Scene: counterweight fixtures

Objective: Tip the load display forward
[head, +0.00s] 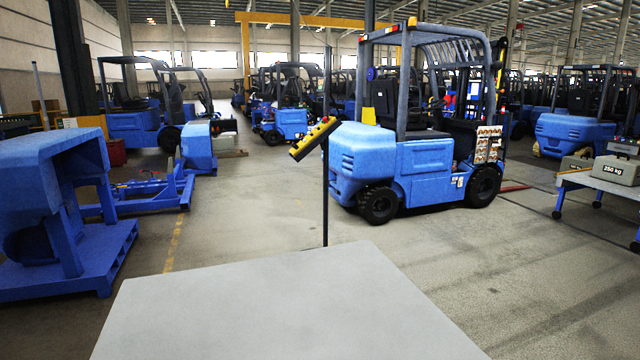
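A yellow and black box (313,138) sits at the top of a thin dark post (325,195) near the middle of the head view. It is the one thing here that looks like the load display, but I cannot read a screen on it. It is tilted, its left end lower than its right, with small coloured spots along its upper side. The post's foot is hidden behind a pale grey flat surface. My gripper is not in view.
The pale grey flat surface (270,310) fills the bottom middle and is bare. A blue forklift (425,165) stands behind the post. A blue fixture on a pallet (60,260) is at left. A cart with a 250 kg weight (615,170) is at right. Open floor lies between.

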